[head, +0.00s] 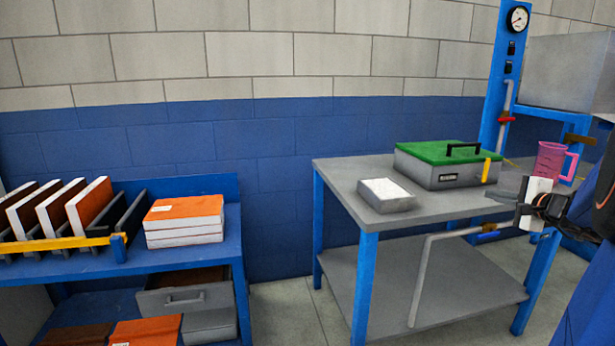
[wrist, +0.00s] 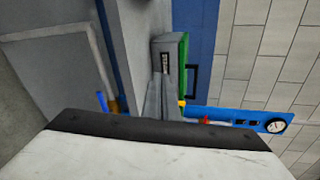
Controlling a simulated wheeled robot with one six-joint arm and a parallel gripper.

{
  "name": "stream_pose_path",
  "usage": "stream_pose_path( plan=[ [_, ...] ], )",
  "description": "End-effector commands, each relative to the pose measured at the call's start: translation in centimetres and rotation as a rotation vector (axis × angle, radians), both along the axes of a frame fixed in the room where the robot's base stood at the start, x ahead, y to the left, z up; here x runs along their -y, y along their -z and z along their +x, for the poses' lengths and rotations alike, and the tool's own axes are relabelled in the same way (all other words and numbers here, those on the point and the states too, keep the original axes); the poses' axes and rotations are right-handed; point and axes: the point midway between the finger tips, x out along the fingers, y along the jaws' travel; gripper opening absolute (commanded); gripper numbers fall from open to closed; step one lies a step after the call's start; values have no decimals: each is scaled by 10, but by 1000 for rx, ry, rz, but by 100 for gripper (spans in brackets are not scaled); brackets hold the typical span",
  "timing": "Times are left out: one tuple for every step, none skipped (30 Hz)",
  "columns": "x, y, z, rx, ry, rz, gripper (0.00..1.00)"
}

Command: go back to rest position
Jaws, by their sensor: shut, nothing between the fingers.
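My gripper (head: 504,196) is at the right of the head view, beside the right end of the grey table. Its grey fingers point left and are shut with nothing between them. In the wrist view the fingers (wrist: 161,98) stretch out past the white gripper body, toward the box with the green lid. The gripper looks apart from the things on the table. My arm runs off the right edge of the head view.
The grey table (head: 345,178) carries a green-lidded box (head: 440,168) and a grey block with a white top (head: 386,195). A pink jug (head: 550,160) stands behind my gripper. A blue post with a gauge (head: 517,18) rises behind. A blue rack (head: 190,262) holds panels at left.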

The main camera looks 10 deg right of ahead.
Motion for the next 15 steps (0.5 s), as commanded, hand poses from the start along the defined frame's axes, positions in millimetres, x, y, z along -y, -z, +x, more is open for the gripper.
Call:
stream_pose_path(
  plan=[
    [-23, 0, 1, -18, -44, -20, 0],
    [-37, 2, 1, -33, -72, -36, 0],
    [-58, 3, 0, -53, -114, -60, 0],
    [-76, 6, -1, -71, -151, -80, 0],
    [-94, 8, -3, -91, -188, -102, 0],
    [-119, 12, -8, -117, -239, -133, 0],
    [-136, 15, -11, -136, -277, -157, 0],
    [-153, 18, -16, -156, -315, -182, 0],
    [-175, 23, -23, -182, -364, -215, 0],
    [-190, 27, -29, -200, -399, -240, 0],
    [-205, 31, -35, -219, -435, -266, 0],
    [-224, 36, -44, -243, -482, -301, 0],
    [-237, 40, -52, -261, -515, -329, 0],
    [-250, 44, -59, -279, -549, -357, 0],
    [-266, 49, -70, -302, -591, -395, 0]
  ],
)
